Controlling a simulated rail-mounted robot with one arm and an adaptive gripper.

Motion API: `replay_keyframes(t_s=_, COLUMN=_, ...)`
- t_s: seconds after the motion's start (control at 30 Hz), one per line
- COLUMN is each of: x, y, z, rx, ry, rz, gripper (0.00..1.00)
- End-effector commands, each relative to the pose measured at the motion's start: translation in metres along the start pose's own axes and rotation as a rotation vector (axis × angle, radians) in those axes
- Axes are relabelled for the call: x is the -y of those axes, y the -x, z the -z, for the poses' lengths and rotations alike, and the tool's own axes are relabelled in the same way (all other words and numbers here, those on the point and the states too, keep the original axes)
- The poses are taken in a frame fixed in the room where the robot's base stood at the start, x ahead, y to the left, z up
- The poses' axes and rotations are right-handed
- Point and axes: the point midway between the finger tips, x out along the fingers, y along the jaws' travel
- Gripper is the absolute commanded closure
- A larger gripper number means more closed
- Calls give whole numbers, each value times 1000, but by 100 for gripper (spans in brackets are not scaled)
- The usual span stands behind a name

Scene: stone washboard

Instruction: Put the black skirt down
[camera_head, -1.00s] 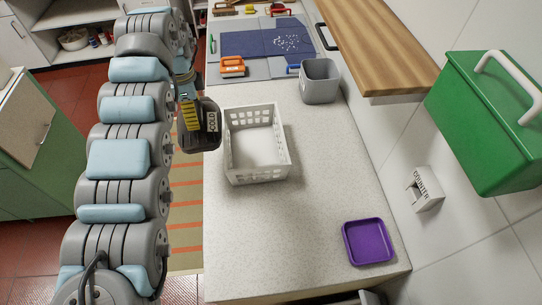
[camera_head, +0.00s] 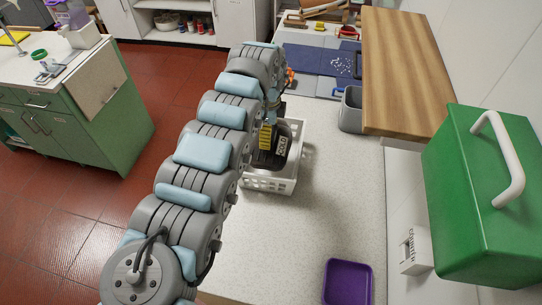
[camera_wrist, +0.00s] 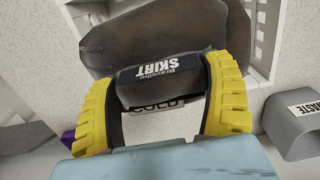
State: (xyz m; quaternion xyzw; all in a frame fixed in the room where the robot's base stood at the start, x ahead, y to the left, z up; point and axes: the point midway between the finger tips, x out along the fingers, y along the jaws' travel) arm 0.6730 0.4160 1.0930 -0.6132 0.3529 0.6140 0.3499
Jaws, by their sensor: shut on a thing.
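My gripper (camera_head: 266,136) has yellow ridged fingers and is over the white lattice basket (camera_head: 262,185) on the counter. My arm hides the basket's left side. Part of the basket wall (camera_wrist: 237,40) shows in the wrist view.
A grey bin (camera_head: 350,112) stands behind the basket, under the edge of a wooden shelf (camera_head: 405,75). A purple tray (camera_head: 347,283) lies at the near end. The counter (camera_head: 300,230) between is clear.

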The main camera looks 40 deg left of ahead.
Motion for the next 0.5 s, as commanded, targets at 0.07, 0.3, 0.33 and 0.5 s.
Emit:
replay_keyframes(t_s=0.07, x=0, y=-18, z=1, rx=-1, ry=-1, rz=-2, gripper=57)
replay_keyframes(t_s=0.3, x=0, y=-59, z=2, rx=-1, ry=-2, rz=1, gripper=57)
replay_keyframes(t_s=0.33, x=1, y=-62, z=2, rx=-1, ry=-2, rz=1, gripper=57)
replay_keyframes(t_s=0.5, x=1, y=-71, z=0, rx=0, ry=0, rz=2, gripper=57)
